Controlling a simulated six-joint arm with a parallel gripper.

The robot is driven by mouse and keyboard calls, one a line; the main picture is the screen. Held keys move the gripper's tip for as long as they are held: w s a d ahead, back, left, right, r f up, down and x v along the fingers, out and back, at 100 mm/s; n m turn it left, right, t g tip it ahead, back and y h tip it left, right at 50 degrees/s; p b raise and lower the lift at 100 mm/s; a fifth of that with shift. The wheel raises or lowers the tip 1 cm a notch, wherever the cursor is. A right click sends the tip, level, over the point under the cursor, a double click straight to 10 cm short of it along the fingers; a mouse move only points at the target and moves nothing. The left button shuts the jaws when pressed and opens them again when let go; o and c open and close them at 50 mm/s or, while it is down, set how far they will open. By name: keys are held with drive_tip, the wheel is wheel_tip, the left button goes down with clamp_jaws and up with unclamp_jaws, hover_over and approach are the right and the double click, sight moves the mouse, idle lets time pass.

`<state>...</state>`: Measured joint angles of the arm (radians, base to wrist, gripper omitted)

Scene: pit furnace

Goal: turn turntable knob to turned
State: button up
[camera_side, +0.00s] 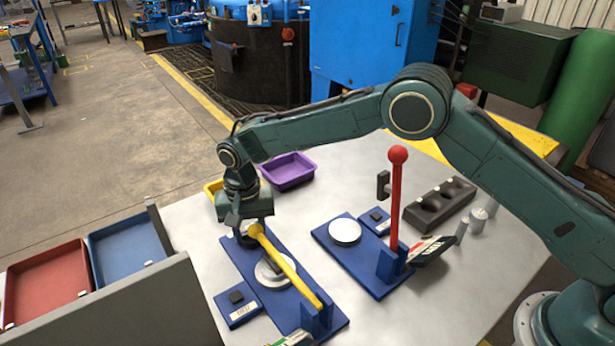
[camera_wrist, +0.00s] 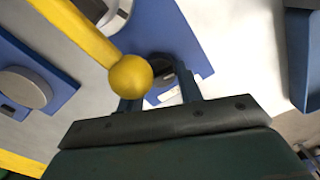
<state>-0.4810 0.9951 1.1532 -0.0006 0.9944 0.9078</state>
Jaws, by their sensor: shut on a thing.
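A blue fixture plate (camera_side: 232,255) lies on the table and bears a pale turntable disc (camera_side: 268,272). A dark round knob (camera_wrist: 158,68) sits at the plate's far end. In the side view it is mostly hidden under my gripper (camera_side: 246,228). In the wrist view my gripper (camera_wrist: 160,90) points down with a finger on each side of the knob and is shut on it. A yellow lever (camera_side: 285,266) with a ball end slopes over the disc. Its ball (camera_wrist: 131,76) hangs close beside my left finger in the wrist view and partly covers it. I cannot tell the knob's angle.
A second blue fixture (camera_side: 336,250) with a white disc (camera_side: 345,231) and an upright red lever (camera_side: 396,200) stands to the right. A purple bin (camera_side: 288,172) is behind. Red (camera_side: 45,283) and blue (camera_side: 130,248) trays and a grey panel (camera_side: 130,312) are at left.

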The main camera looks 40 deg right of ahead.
drive_tip(key=shift+r+m, duration=0.1)
drive_tip(key=shift+m, duration=0.5)
drive_tip(key=shift+w, duration=0.1)
drive_tip(key=o, duration=1)
wheel_tip(320, 180, up, 14)
drive_tip(key=shift+f, duration=0.1)
